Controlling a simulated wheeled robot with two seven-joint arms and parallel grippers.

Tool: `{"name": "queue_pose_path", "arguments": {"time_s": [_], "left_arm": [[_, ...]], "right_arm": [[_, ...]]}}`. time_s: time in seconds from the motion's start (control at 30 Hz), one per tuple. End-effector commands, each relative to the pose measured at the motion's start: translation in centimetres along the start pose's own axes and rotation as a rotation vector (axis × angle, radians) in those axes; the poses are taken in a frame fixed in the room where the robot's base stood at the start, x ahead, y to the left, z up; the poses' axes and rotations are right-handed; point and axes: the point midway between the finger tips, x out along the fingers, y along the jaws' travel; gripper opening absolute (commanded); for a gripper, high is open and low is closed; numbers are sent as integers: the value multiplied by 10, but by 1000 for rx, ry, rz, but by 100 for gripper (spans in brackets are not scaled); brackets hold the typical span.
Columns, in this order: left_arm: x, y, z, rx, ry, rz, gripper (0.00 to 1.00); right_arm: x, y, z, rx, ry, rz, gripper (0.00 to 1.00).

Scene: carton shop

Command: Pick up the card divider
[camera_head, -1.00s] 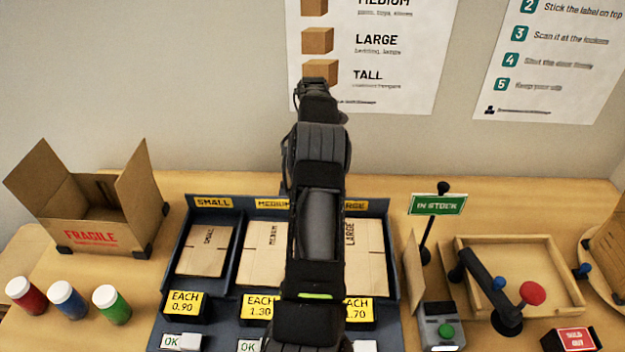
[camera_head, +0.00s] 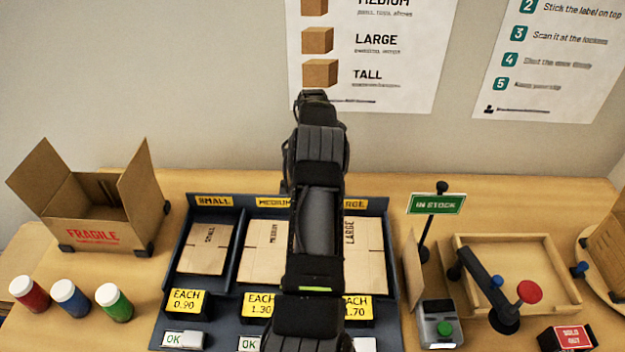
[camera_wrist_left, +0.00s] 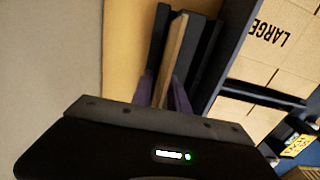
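The card divider (camera_wrist_left: 176,50) shows in the left wrist view as a thin tan card seen edge-on. It stands between dark upright bars, behind the compartments of the blue tray. My left gripper (camera_wrist_left: 163,82) has one finger on each side of the card, with its fingers apart; I see no clear contact with the card. In the head view my left arm hides this card and the gripper's fingers. My right gripper is in neither view.
The blue tray (camera_head: 386,205) holds flat cartons. A green IN STOCK sign (camera_head: 437,204), an upright tan card (camera_head: 411,262) and a wooden tray (camera_head: 548,240) stand to its right. An open FRAGILE carton (camera_head: 92,234) and three bottles are at the left. The wall is close behind.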

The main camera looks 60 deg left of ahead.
Motion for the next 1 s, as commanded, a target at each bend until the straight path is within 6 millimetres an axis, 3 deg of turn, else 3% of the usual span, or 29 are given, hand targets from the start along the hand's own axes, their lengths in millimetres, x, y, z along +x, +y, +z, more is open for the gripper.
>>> {"name": "queue_pose_path", "arguments": {"time_s": [0.23, 1.0], "left_arm": [[0, 0, 0, 0, 0, 0, 0], [-8, 1, 0, 0, 0, 2, 0]], "right_arm": [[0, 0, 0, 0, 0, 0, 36], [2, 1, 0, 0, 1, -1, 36]]}}
